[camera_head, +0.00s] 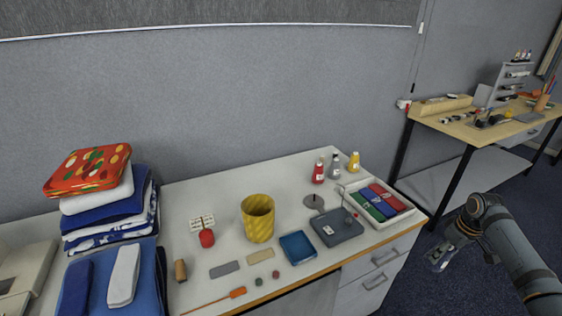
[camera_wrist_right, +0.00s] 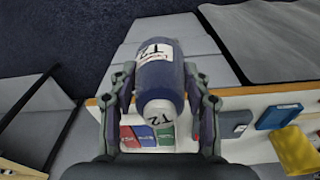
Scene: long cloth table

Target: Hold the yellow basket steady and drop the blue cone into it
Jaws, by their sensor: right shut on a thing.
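The yellow basket (camera_head: 258,220) stands upright on the long table, its open top facing up; no gripper touches it. Part of it also shows at the lower right of the right wrist view (camera_wrist_right: 296,150). My right gripper (camera_head: 446,248) is off the table's right end, over the dark floor, well to the right of the basket. In the right wrist view its fingers (camera_wrist_right: 160,88) are shut around the blue cone (camera_wrist_right: 166,78), a dark blue piece with a white label and a pale end marked T2. My left gripper is out of view.
Between basket and right gripper are a blue tray (camera_head: 297,248), a grey box (camera_head: 336,227) and a white tray (camera_head: 402,214) with coloured packs. Small bottles (camera_head: 335,166) stand behind. Folded cloths (camera_head: 105,215) are stacked at left. A second table (camera_head: 470,126) stands at right.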

